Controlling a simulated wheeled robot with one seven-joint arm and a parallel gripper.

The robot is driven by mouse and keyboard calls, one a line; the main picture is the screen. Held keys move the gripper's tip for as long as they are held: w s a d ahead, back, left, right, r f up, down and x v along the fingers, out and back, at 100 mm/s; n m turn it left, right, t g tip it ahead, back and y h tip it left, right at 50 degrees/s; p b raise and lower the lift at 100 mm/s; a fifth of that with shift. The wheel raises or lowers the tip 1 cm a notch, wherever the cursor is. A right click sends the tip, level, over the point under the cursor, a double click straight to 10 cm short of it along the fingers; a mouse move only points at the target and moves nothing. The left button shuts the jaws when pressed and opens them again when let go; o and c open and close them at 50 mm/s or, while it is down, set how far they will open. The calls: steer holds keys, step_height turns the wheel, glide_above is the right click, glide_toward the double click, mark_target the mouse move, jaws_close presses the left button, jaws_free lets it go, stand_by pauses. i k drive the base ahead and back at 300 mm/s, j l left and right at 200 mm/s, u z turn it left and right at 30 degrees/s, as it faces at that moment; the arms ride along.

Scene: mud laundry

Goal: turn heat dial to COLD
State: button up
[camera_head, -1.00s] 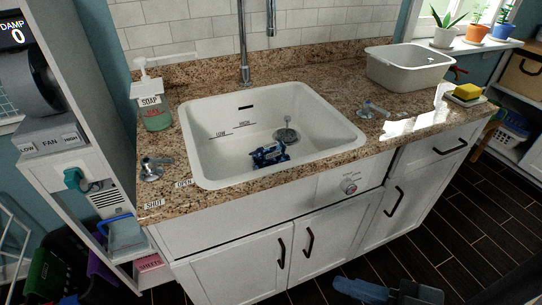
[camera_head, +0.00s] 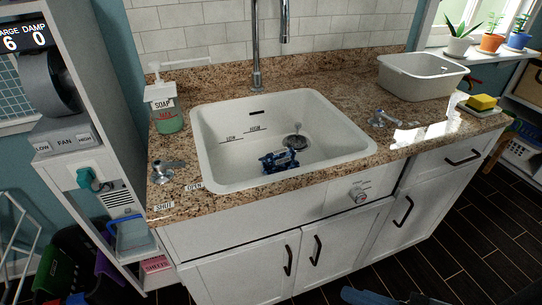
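The heat dial (camera_head: 360,195) is a small round knob with a reddish mark, on the white front panel below the sink's right side. Small lettering sits around it, too small to read, so I cannot tell its setting. A blue and dark part of my arm shows at the bottom edge, below and apart from the dial. My gripper's fingertips are not visible.
The white sink (camera_head: 225,181) holds a blue object (camera_head: 279,160). Tap handles (camera_head: 168,170) (camera_head: 382,118) stand on the counter beside it. A soap bottle (camera_head: 166,112), a white tub (camera_head: 422,80) and a yellow sponge (camera_head: 482,102) stand there too. Cabinet handles project below the dial.

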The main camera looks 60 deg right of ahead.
mark_target(357, 194)
steer(key=z, duration=1.3)
